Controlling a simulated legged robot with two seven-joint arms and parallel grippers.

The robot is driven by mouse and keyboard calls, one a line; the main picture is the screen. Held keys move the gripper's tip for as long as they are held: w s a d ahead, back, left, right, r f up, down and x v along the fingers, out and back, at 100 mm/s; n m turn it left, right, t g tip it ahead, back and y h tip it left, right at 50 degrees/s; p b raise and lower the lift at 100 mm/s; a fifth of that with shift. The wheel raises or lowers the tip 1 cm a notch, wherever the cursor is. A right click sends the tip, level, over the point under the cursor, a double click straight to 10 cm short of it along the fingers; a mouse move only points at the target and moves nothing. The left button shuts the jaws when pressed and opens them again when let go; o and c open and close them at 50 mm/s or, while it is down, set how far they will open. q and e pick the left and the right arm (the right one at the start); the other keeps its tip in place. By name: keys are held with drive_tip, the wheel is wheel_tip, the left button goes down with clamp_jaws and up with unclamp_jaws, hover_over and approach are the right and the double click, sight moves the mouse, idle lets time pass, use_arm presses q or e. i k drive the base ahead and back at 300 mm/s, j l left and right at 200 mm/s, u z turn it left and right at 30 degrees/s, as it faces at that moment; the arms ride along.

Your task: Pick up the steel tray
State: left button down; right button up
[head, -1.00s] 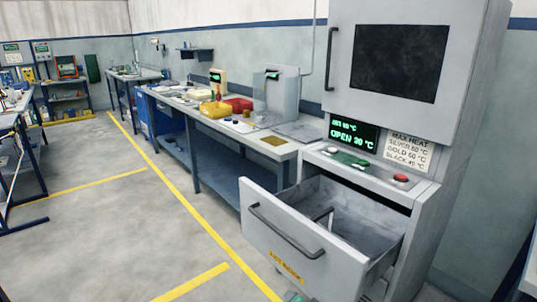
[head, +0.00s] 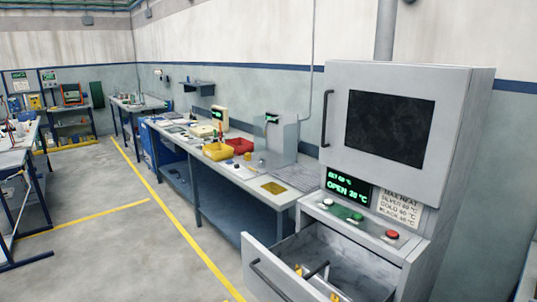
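A flat grey metal sheet or tray (head: 297,176) lies on the right end of the long workbench, beside the oven cabinet. It looks like the steel tray, but I cannot tell for sure at this size. Neither of my grippers is in view.
The oven cabinet (head: 455,130) stands at right with its upper door shut. Its lower drawer (head: 262,262) is pulled out into the walkway, with small yellow things (head: 298,270) inside. The workbench (head: 232,172) holds a yellow bin (head: 217,151) and a red bin (head: 239,145).

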sight(311, 276)
drive_tip(key=i+l+z, duration=0.2)
drive_tip(key=i+l, duration=0.25)
drive_tip(key=i+j+u, duration=0.1)
drive_tip(key=i+u, duration=0.3)
drive_tip(key=i, duration=0.15)
drive_tip(key=i+u, duration=0.35)
drive_tip(key=i, duration=0.15)
